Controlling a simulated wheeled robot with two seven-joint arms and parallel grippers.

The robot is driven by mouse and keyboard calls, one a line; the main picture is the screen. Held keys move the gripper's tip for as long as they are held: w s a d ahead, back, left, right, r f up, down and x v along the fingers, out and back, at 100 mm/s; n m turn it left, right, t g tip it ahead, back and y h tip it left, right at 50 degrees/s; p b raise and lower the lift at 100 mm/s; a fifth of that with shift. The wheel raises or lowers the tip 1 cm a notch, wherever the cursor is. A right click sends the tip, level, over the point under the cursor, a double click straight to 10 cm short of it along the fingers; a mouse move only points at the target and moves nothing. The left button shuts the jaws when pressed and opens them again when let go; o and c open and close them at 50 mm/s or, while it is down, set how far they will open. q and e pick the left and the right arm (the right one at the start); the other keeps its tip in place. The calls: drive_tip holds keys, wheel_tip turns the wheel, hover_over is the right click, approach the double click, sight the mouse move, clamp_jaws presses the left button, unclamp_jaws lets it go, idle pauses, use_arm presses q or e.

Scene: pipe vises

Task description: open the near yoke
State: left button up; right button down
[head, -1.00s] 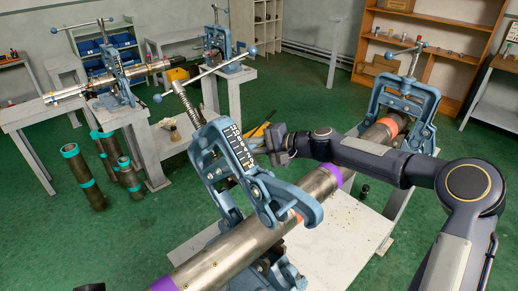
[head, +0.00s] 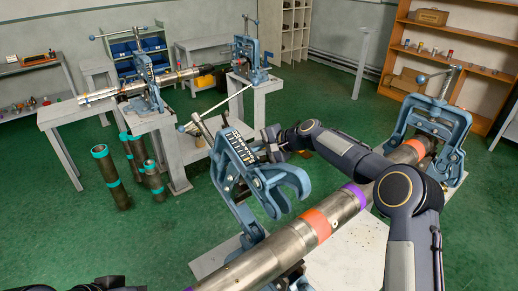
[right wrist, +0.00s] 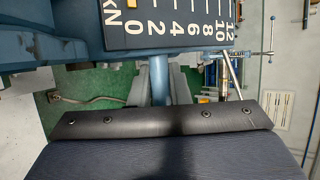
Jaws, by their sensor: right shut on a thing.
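The near yoke (head: 240,165) is a blue frame with a black number scale (head: 238,145) and a screw with a long cross handle (head: 215,110). It leans back to the left, and its hooked end (head: 294,182) stands up clear of the pipe (head: 275,247). The pipe has orange and purple bands and lies below and to the right. My right gripper (head: 270,140) is at the far side of the yoke, shut on it; its fingertips are mostly hidden. The right wrist view shows the scale plate (right wrist: 170,25) close up. My left gripper is not clearly seen.
A second blue vise (head: 435,125) stands at the right on the same pipe line. Several dark pipes with teal bands (head: 108,175) stand on the green floor. Shelves (head: 455,35) line the back wall.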

drive_tip(key=shift+w+a, duration=0.1)
idle(0.4)
drive_tip(key=c, duration=1.4)
unclamp_jaws()
drive_tip(key=shift+o, duration=0.2)
drive_tip(key=shift+d+r+b, duration=0.15)
drive_tip(key=shift+d+b, duration=0.15)
drive_tip(key=shift+d, duration=0.15)
drive_tip(key=b+v, duration=0.2)
drive_tip(key=v, duration=0.5)
